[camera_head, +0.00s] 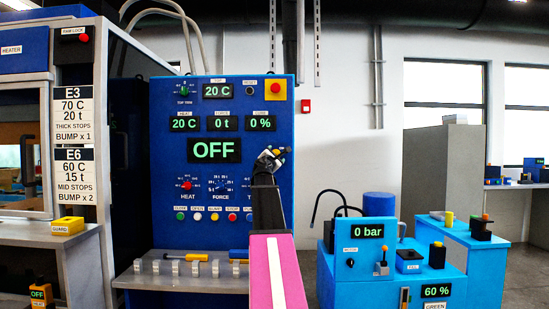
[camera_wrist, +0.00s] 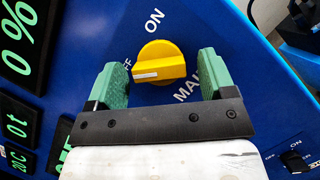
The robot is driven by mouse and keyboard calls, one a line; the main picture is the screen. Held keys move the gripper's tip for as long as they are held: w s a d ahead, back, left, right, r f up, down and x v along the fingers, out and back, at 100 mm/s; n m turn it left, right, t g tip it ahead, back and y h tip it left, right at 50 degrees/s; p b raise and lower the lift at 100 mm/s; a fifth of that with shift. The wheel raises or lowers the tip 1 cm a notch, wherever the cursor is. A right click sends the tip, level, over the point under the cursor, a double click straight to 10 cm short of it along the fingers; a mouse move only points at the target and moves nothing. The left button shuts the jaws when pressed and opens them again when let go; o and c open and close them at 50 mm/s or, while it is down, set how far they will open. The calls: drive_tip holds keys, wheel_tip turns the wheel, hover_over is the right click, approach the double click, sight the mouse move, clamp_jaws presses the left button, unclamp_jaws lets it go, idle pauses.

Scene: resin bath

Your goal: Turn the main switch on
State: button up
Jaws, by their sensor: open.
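The main switch (camera_wrist: 158,64) is a round yellow knob with a raised grip on the blue panel, in the wrist view. Its white mark points left, to the partly hidden OFF lettering; ON is printed above it and MAIN, partly covered, at its lower right. My gripper (camera_wrist: 163,66) is open, with one green finger on each side of the knob. Gaps show between fingers and knob, and I cannot tell how deep the fingers reach. In the head view my gripper (camera_head: 270,158) is at the panel's right part and mostly hides the switch. The large display (camera_head: 214,150) reads OFF.
The blue panel (camera_head: 165,180) also carries a red HEAT knob (camera_head: 187,186), a blue FORCE knob (camera_head: 221,186), a row of buttons and a red stop button (camera_head: 275,88) above. A light-blue pump bench (camera_head: 400,285) stands at the right.

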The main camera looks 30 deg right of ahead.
drive_tip(key=c, duration=0.9)
drive_tip(key=shift+c, duration=0.2)
drive_tip(key=shift+m+g, duration=0.3)
drive_tip(key=shift+m, duration=0.2)
drive_tip(key=shift+r+m+g+y, duration=0.15)
drive_tip(key=shift+m+g+y, duration=0.55)
drive_tip(key=shift+m, duration=1.95)
drive_tip(key=shift+r+m+g+y, duration=0.1)
drive_tip(key=shift+m+g+y, duration=0.6)
drive_tip(key=shift+m, duration=2)
drive_tip(key=shift+r+m+g+y, duration=0.15)
drive_tip(key=shift+m+g+y, duration=0.55)
drive_tip(key=shift+m, duration=1.95)
drive_tip(key=shift+s+t+y, duration=0.1)
drive_tip(key=shift+t+y, duration=0.2)
drive_tip(key=o, duration=0.9)
